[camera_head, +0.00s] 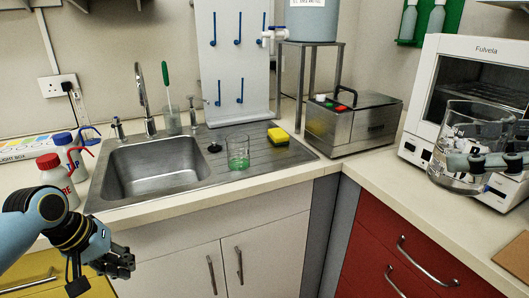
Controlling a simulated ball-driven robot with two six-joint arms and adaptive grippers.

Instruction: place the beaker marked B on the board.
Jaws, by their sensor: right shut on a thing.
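A large clear glass beaker (452,178) is at the right, held up in front of the white oven. My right gripper (466,160) comes in from the right edge and is shut on the beaker's side. I cannot read a letter on the beaker for certain. A white upright pegboard (226,60) with several blue pegs stands behind the sink. The sink's flat metal draining board (262,158) lies below it. A smaller beaker with green liquid (238,158) stands on the draining board. My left gripper (125,262) hangs empty in front of the sink cabinet; its finger gap is unclear.
A yellow sponge (278,136) lies on the draining board. The sink basin (160,165) is left of it. A metal water bath (350,125) stands on the counter between draining board and oven (425,110). Wash bottles (60,178) stand at the left.

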